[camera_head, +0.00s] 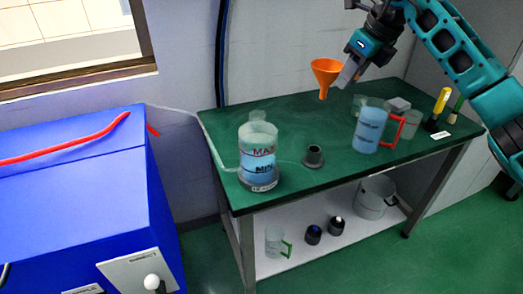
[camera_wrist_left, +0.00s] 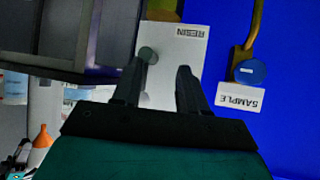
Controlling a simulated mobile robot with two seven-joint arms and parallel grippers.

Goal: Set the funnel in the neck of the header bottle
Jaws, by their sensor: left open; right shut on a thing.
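The orange funnel (camera_head: 326,72) is in the air above the green table, spout down and upright or nearly so. My right gripper (camera_head: 347,74) is shut on its rim from the right. The header bottle (camera_head: 258,158) stands on the table, clear with MAX and MIN marks and blue liquid. Its neck (camera_head: 257,116) is at the top, to the left of the funnel and lower in the picture; the two are apart. In the left wrist view, my left gripper (camera_wrist_left: 167,62) is open and empty, over the blue cabinet's labelled plate (camera_wrist_left: 172,55). The funnel also shows there (camera_wrist_left: 42,138).
A jug of blue liquid with a red handle (camera_head: 369,130) stands right of the bottle. A small dark grey fitting (camera_head: 313,157) lies between them. Yellow- and green-handled tools (camera_head: 440,103) stand at the far right. The blue cabinet (camera_head: 75,190) with a red hose is left.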

